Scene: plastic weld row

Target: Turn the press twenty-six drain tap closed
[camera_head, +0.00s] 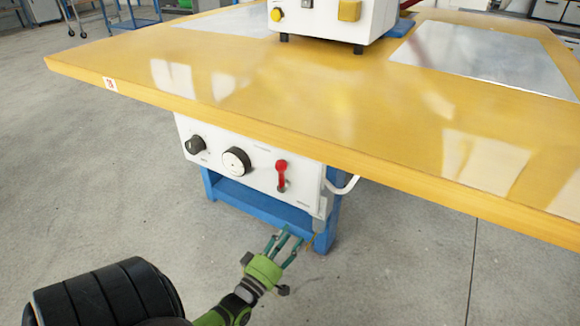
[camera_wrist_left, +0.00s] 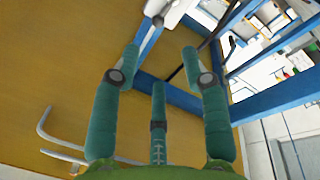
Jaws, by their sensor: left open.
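A white control panel (camera_head: 235,172) hangs under the yellow bench's front edge in the head view. I cannot tell which of these is the drain tap. My left gripper (camera_head: 284,238) is open and empty, below the panel and left of that foot. In the wrist view its teal fingers (camera_wrist_left: 162,58) are spread apart, with nothing between them.
The yellow bench top (camera_head: 130,75) overhangs the panel. A blue leg (camera_head: 327,237) stands right beside my left gripper, and a blue rail (camera_head: 255,203) runs below the panel. A white bent handle (camera_head: 342,186) sticks out at right. The floor in front is clear.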

